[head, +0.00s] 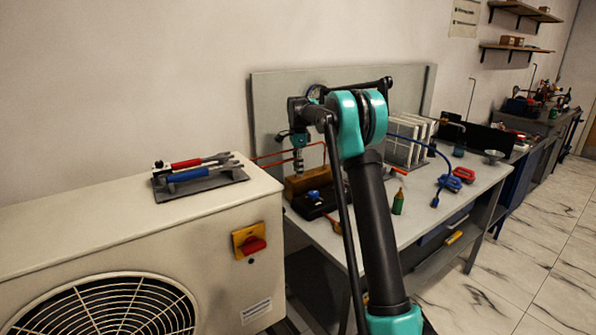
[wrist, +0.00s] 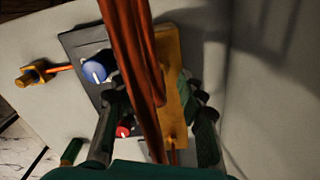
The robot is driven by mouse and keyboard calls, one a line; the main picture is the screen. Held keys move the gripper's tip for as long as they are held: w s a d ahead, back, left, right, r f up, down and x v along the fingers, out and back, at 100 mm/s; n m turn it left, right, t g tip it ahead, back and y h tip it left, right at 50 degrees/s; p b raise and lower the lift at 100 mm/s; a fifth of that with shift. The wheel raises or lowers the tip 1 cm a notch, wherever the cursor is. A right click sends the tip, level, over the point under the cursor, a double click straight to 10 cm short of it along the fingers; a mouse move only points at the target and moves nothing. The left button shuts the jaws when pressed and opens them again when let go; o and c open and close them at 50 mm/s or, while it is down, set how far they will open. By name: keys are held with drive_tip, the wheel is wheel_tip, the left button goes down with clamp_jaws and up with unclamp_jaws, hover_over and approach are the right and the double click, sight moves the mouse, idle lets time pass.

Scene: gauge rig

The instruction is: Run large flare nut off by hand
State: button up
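My gripper (wrist: 157,100) points down over the gauge rig, its two dark fingers apart on either side of copper tubing (wrist: 133,60). Gaps show beside the tubing, and I see nothing clamped between the fingers. In the head view my gripper (head: 298,138) is above the brass block (head: 306,182), partly behind my arm. The block also shows in the wrist view (wrist: 172,60), beside a black plate with a blue knob (wrist: 96,70) and a red knob (wrist: 122,131). I cannot make out the large flare nut; the tubing and fingers hide the spot between them.
A brass fitting (wrist: 34,74) ends a copper line at the left. A green bottle (head: 398,202), a blue hose (head: 437,154) and a white-finned unit (head: 404,140) stand on the bench. The outdoor unit (head: 120,230) with tools on top is at the left.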

drive_tip(key=shift+f, duration=0.45)
drive_tip(key=shift+c, duration=0.2)
clamp_jaws()
